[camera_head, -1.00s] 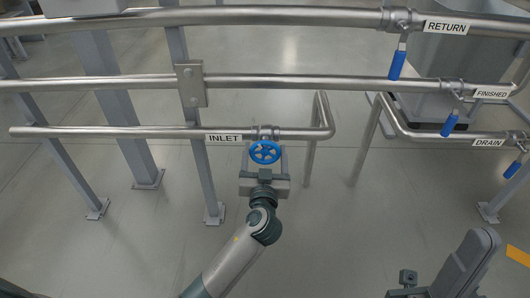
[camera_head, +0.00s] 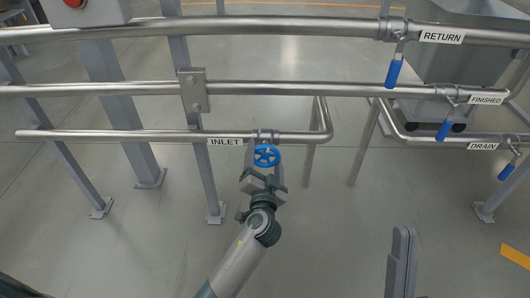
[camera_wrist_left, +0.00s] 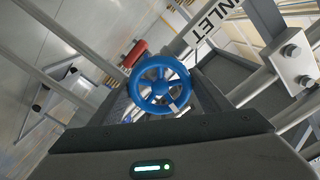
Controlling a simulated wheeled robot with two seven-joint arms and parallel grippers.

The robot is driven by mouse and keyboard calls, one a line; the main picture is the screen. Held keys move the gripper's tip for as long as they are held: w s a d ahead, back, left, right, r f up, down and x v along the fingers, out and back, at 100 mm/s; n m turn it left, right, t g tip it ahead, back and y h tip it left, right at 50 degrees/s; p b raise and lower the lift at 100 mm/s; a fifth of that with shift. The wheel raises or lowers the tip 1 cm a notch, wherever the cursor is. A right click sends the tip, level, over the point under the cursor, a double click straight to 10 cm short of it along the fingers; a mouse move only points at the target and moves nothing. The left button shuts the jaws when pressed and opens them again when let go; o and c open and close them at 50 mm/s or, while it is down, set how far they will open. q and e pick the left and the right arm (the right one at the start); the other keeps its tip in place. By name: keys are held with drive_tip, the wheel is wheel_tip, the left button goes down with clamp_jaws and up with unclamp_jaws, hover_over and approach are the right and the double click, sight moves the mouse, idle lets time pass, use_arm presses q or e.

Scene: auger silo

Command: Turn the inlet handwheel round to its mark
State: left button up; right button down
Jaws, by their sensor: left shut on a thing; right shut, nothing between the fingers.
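The blue inlet handwheel (camera_head: 267,156) sits on a short valve on the lowest pipe, just right of the INLET label (camera_head: 225,142). My left gripper (camera_head: 264,165) comes up to it from below and is shut on it, turned at a slant. In the left wrist view the handwheel (camera_wrist_left: 160,85) lies between the two grey fingers, its spokes showing. My right gripper (camera_head: 402,245) is at the lower right, shut and empty, well apart from the pipes.
Blue levers hang from the RETURN (camera_head: 394,73), FINISHED (camera_head: 445,130) and DRAIN (camera_head: 506,172) pipes at the right. A grey post (camera_head: 200,165) stands left of the handwheel. A red piece (camera_wrist_left: 138,53) shows behind the wheel in the left wrist view.

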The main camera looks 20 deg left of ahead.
use_arm(q)
drive_tip(key=m+p, duration=0.2)
drive_tip(key=m, duration=0.3)
drive_tip(key=shift+r+m+p, duration=0.15)
drive_tip(key=shift+m+p, duration=0.15)
drive_tip(key=shift+p, duration=0.05)
drive_tip(key=m+p, duration=0.2)
drive_tip(key=m, duration=0.2)
drive_tip(key=shift+m, duration=0.3)
drive_tip(key=m+p, duration=0.2)
drive_tip(key=m, duration=0.3)
drive_tip(key=shift+p, duration=0.4)
drive_tip(key=shift+m, duration=0.3)
use_arm(e)
wheel_tip(320, 180, down, 23)
drive_tip(key=w+g+h, duration=0.1)
drive_tip(key=g+h, duration=0.3)
drive_tip(key=g, duration=1.1)
drive_tip(key=shift+w+a+m, duration=0.3)
drive_tip(key=shift+w, duration=0.05)
use_arm(q)
drive_tip(key=o, duration=1)
drive_tip(key=shift+o, duration=0.2)
